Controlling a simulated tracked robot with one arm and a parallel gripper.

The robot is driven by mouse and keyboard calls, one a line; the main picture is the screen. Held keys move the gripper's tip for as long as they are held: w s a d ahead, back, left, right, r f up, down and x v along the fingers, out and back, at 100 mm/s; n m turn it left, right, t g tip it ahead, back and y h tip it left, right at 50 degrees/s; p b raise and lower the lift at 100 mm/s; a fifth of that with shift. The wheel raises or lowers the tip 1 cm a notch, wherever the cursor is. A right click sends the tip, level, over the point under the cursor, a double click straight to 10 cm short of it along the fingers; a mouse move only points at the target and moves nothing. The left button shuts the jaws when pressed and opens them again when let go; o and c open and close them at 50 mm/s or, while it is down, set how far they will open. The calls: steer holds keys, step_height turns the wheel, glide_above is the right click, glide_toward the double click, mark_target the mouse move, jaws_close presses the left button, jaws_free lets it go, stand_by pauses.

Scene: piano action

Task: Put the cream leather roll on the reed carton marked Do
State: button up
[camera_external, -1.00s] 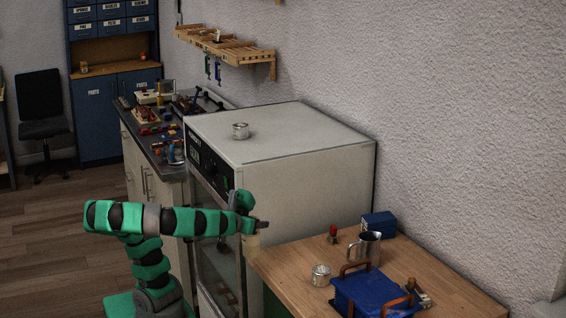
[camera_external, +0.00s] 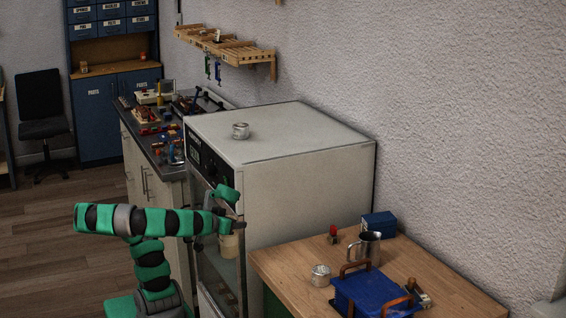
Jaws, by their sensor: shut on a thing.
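My gripper (camera_external: 236,227) is at the end of the green arm, in front of the white oven-like cabinet and left of the wooden table. It is shut on a cream cylinder, which looks like the cream leather roll (camera_external: 228,246). The roll hangs upright below the fingers, clear of the table. I cannot make out a carton marked Do. A small blue box (camera_external: 378,224) stands at the back of the table, but no marking on it is readable.
Another tin (camera_external: 240,131) sits on the white cabinet (camera_external: 300,135). A cluttered counter (camera_external: 160,158) stands behind.

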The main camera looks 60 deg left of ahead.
steer(key=shift+d+r, duration=0.1)
steer(key=shift+w+d+r, duration=0.1)
steer(key=shift+d+r, duration=0.05)
steer(key=w+d+r+n+y+p, duration=0.1)
steer(key=w+d+r+p, duration=0.3)
steer(key=w, duration=0.3)
steer(key=w+d+r+p, duration=0.3)
steer(key=w+d, duration=0.3)
steer(key=w, duration=0.2)
steer(key=w+a+n+g+y+p, duration=0.1)
steer(key=w+a+p, duration=0.3)
steer(key=w, duration=0.7)
steer(key=w+a+n+g+y+p, duration=0.15)
steer(key=w+a, duration=0.35)
steer(key=w, duration=0.6)
steer(key=w+d+f, duration=0.1)
steer(key=w+f, duration=0.1)
steer(key=w, duration=0.6)
steer(key=w+d+f+p, duration=0.1)
steer(key=w+f, duration=0.2)
steer(key=w, duration=0.5)
steer(key=shift+h, duration=0.35)
steer(key=shift+w+f+m, duration=0.1)
steer(key=shift+m, duration=0.15)
